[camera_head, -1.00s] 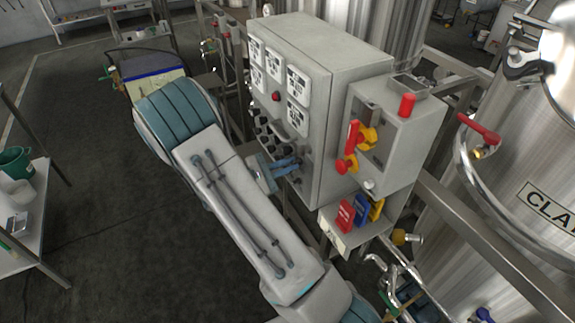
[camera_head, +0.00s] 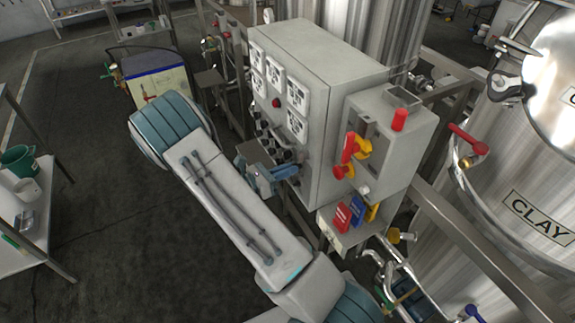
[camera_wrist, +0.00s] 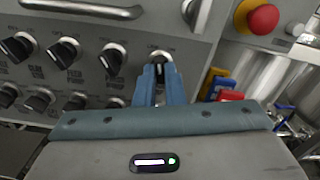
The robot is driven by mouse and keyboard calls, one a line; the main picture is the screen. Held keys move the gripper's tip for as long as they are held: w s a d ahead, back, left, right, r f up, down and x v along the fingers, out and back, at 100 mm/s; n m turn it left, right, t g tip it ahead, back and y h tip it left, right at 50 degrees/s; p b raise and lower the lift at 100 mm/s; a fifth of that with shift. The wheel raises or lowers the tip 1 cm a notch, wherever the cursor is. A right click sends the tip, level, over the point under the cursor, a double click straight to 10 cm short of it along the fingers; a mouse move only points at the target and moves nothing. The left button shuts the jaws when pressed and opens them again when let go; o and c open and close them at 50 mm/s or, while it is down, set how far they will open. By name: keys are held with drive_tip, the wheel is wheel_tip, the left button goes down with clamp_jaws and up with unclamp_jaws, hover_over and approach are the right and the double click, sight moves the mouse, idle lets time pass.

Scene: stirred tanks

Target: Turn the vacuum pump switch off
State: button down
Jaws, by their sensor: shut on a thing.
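The grey control panel (camera_head: 321,130) carries rows of black rotary switches. In the wrist view they show as knobs with white pointer marks, such as one at the upper row (camera_wrist: 111,59) beside the gripped one. My gripper (camera_head: 294,170) is at the panel's lower right front. In the wrist view its two blue fingers (camera_wrist: 161,73) are closed on the rightmost black switch knob (camera_wrist: 160,56) of the upper row. The fingers hide most of this knob. The label by it is too small to read, so I cannot tell its name or setting surely.
An emergency button (camera_wrist: 263,18), red on yellow, sits right of the knobs. A metal bar handle (camera_wrist: 85,8) runs above them. A side box (camera_head: 385,140) with red and yellow parts and hanging red, blue and yellow tags (camera_head: 357,211) adjoin the panel. A steel tank (camera_head: 520,190) stands right.

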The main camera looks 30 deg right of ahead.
drive_tip(key=shift+n+p, duration=0.7)
drive_tip(key=shift+n, duration=0.7)
drive_tip(key=c, duration=1.5)
unclamp_jaws()
drive_tip(key=a+b, duration=0.2)
drive_tip(key=a, duration=0.5)
drive_tip(key=a+b, duration=0.1)
drive_tip(key=a, duration=0.6)
drive_tip(key=shift+s+b, duration=0.2)
drive_tip(key=shift+b, duration=0.2)
drive_tip(key=shift+d+r, duration=0.1)
